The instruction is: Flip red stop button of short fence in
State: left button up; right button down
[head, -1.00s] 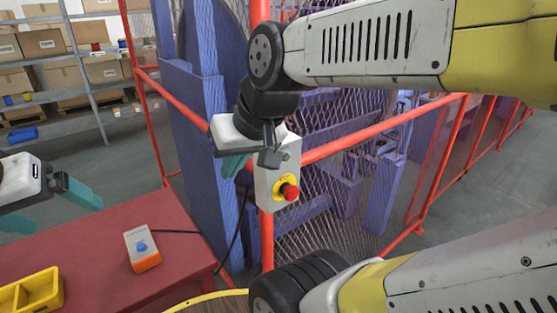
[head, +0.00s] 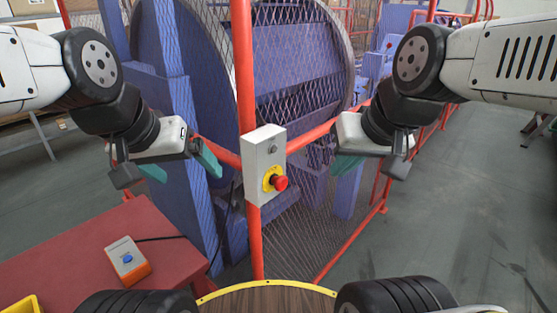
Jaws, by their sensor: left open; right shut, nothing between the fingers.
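The red stop button (head: 280,183) sits in a yellow ring on the front of a light grey box (head: 262,150). The box is fixed to a red fence post (head: 244,70), roughly in the middle of the head view. My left gripper (head: 182,168) is to the left of the box, open and empty, its teal fingers apart. My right gripper (head: 348,165) is to the right of the box, shut with nothing in it. Both grippers are apart from the box and the button, and the button is in full view.
A red table (head: 100,255) at lower left carries an orange-and-grey box with a blue button (head: 128,260) and part of a yellow bin (head: 20,305). Behind the mesh fence stands large blue machinery (head: 290,60). Grey floor (head: 450,230) is clear at right.

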aim_at(280, 183)
jog(key=k+z, duration=0.3)
jog(key=k, duration=0.65)
